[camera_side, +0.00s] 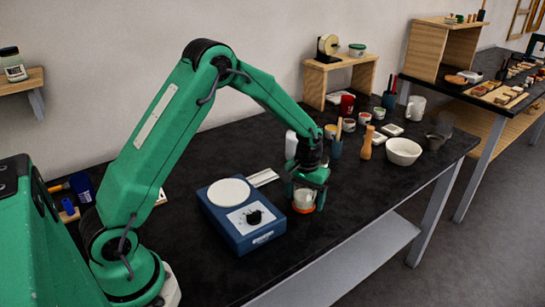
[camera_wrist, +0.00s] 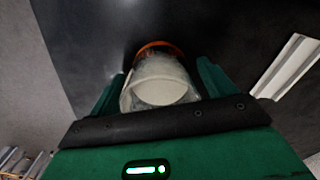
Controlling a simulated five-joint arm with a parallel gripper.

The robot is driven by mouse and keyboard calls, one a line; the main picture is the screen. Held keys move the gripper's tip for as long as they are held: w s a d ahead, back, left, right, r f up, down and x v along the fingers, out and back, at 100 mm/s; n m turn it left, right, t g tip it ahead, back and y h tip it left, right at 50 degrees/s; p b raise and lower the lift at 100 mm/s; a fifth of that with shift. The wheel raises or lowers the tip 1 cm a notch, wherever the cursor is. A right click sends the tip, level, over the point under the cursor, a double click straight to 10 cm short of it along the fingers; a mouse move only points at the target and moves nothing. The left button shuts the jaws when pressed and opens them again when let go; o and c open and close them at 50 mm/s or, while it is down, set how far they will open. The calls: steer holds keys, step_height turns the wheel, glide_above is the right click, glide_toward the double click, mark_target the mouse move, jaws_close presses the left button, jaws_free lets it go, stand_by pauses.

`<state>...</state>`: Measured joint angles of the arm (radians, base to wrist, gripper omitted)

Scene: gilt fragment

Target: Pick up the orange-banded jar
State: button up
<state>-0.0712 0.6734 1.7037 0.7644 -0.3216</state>
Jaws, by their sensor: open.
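The orange-banded jar (camera_side: 303,201) stands on the black table, with a whitish upper part and an orange band low down. My gripper (camera_side: 307,190) is over it, pointing down, with its fingers on either side of the jar. In the wrist view, the jar (camera_wrist: 160,85) lies between the two green fingers of my gripper (camera_wrist: 162,82), its pale round end towards the camera and the orange band beyond. The fingers are open around it. Whether either finger touches the jar cannot be told.
A blue device with a round white plate (camera_side: 240,216) stands close to the left. A white strip (camera_side: 263,178) lies behind it. A wooden peg-like object (camera_side: 366,143), a white bowl (camera_side: 403,151) and several cups stand behind and right. The table front right is clear.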

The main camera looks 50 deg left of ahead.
stand_by(0.3)
steer(key=c, duration=1.2)
steer(key=shift+r, duration=0.15)
steer(key=shift+r, duration=1.2)
steer(key=shift+d+r, duration=0.1)
steer(key=shift+r, duration=0.75)
steer(key=s+d+r, duration=0.5)
steer(key=d+r, duration=0.1)
steer(key=d, duration=0.4)
steer(key=shift+s+d+r, duration=0.15)
steer(key=shift+r, duration=0.2)
